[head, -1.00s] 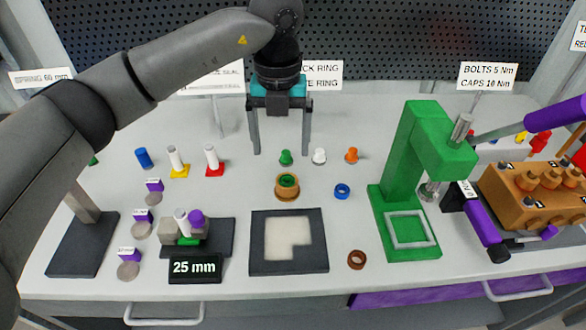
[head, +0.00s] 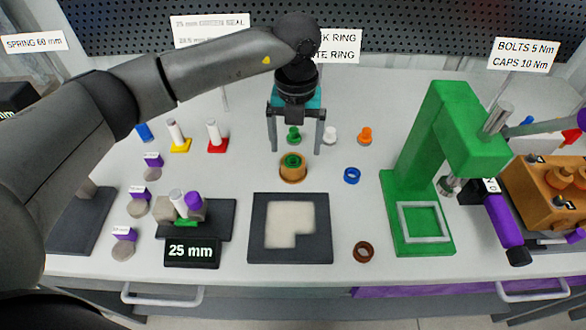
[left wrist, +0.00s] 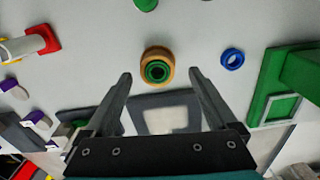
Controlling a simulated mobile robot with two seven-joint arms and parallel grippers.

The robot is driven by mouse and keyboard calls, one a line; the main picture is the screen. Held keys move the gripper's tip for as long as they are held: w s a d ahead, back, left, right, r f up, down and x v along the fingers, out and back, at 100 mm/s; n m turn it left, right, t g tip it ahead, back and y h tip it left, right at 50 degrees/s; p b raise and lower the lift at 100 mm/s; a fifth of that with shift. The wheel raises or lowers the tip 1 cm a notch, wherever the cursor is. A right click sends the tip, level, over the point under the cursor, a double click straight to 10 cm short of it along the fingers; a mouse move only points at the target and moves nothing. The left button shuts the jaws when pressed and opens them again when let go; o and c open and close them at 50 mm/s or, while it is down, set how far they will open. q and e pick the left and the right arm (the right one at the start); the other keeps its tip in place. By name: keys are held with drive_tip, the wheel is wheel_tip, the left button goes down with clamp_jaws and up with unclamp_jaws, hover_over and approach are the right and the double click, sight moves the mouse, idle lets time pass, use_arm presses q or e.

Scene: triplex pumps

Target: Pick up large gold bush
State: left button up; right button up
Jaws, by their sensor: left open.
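The large gold bush (head: 293,173) is a short gold ring with a green piece inside it, upright on the white bench behind the dark mat. It also shows in the left wrist view (left wrist: 157,54), beyond and between the fingertips. My left gripper (head: 295,150) is open and empty, its fingers pointing down. In the head view its fingertips appear just above the bush, one on each side, apart from it. In the left wrist view the gripper (left wrist: 160,75) also shows nothing between its fingers. My right gripper is not in view.
Small green (head: 294,135), white (head: 330,135) and orange (head: 365,136) pieces stand behind the bush. A blue ring (head: 352,175) lies to its right. A green press (head: 420,180) stands further right. A dark mat (head: 258,245) lies in front.

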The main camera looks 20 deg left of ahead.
sight(293, 160)
use_arm(q)
drive_tip(key=f, duration=0.5)
drive_tip(key=shift+s+a+f+b, duration=0.1)
drive_tip(key=shift+s+a+b, duration=0.05)
drive_tip(key=shift+s+b, duration=0.25)
clamp_jaws()
idle(0.4)
